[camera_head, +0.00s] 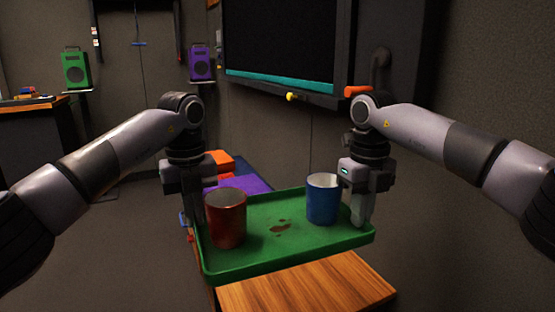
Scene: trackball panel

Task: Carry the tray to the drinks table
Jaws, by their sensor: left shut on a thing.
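The green tray (285,250) is in the middle of the head view, over a wooden surface. A red cup (226,220) stands at its left and a blue cup (322,200) at its right. A brown stain (281,228) lies between them. My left gripper (198,218) is shut on the tray's left rim, its fingers partly hidden by the red cup. My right gripper (362,218) is at the tray's right rim, beside the blue cup; its grip is unclear. I cannot tell which table is the drinks table.
The wooden top (305,288) is below and in front of the tray. Orange (222,162) and purple (246,184) objects are behind it. A dark screen (285,45) hangs on the wall. A desk (30,140) stands far left. Open floor (130,230) lies left.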

